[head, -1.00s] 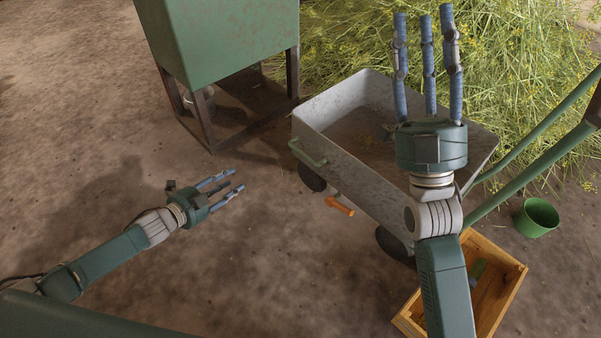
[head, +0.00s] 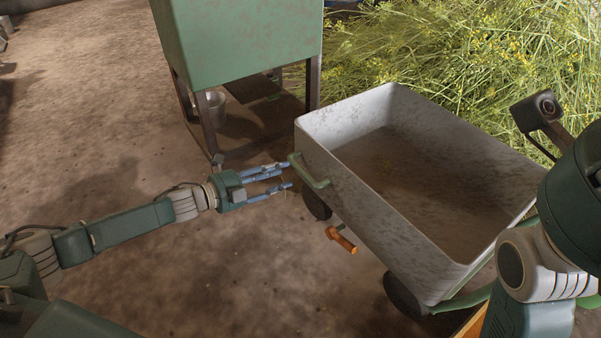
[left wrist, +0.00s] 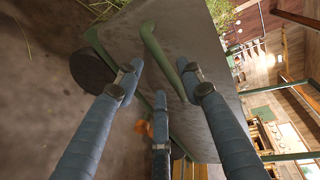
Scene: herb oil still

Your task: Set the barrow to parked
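The barrow (head: 365,215) has a worn grey tray, dark wheels and a green bar handle (head: 318,178) on its left end. An orange lever (head: 342,240) sticks out low at its near side. My left gripper (head: 284,177) is open and empty, its fingertips close to the handle's left part. In the left wrist view, the green handle (left wrist: 158,58) shows just ahead of the spread fingers (left wrist: 160,82); contact cannot be told. The orange lever (left wrist: 143,127) is partly hidden behind a finger there. My right gripper's base (head: 578,205) is at the right edge; its fingers are out of frame.
A green box on dark legs (head: 245,45) stands behind my left gripper, with a small metal bucket (head: 214,108) beneath. Cut herbs (head: 450,50) are heaped behind the barrow. A wooden crate (head: 470,325) shows at the bottom edge.

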